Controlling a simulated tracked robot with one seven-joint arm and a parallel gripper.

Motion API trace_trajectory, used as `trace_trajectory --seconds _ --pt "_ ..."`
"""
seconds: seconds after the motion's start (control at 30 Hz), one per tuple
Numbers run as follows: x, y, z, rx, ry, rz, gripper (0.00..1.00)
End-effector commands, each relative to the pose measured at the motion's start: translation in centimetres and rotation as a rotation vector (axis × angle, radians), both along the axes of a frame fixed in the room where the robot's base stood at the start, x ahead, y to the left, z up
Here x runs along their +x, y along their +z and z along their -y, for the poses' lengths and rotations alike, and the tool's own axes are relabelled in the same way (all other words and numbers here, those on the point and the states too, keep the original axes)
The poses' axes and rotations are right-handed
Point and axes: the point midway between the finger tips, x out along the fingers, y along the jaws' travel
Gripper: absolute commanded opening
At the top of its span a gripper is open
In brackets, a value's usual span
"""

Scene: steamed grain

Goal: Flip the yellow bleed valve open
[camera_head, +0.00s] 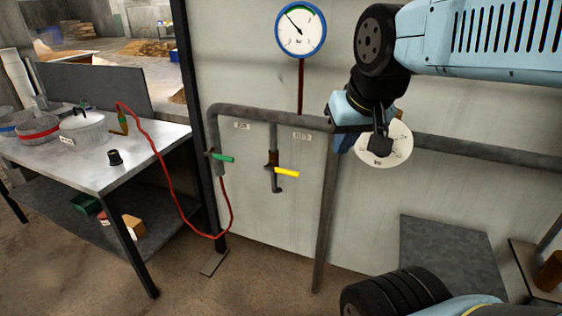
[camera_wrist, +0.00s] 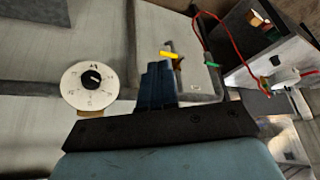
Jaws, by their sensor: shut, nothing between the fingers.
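The yellow bleed valve handle (camera_head: 287,173) points right, nearly level, from a short vertical drop pipe (camera_head: 273,150) with a bent lower end. It also shows in the wrist view (camera_wrist: 167,54), beyond my fingertips. My gripper (camera_head: 343,143) is up and to the right of the handle in the head view, apart from it. In the wrist view my blue fingers (camera_wrist: 157,66) are together and empty. The arm's wrist partly hides the fingers in the head view.
A green handle (camera_head: 223,158) sits on the pipe at left. A pressure gauge (camera_head: 301,30) is above, and a white dial (camera_head: 388,152) is behind my wrist. A red hose (camera_head: 163,170) runs to the table (camera_head: 150,150) with pots. Wall below the yellow handle is clear.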

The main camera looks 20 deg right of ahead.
Motion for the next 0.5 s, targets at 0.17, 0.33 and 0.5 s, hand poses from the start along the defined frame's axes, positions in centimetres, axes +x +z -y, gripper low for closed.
trace_trajectory --seconds 0.17,0.33,0.5 --pt "3.5 0.2 -0.3 0.115 -0.181 -0.045 0.00" --pt "8.2 0.0 -0.3 0.249 -0.438 -0.102 0.00" --pt "13.0 -0.9 -0.3 0.357 -0.709 -0.154 0.00"
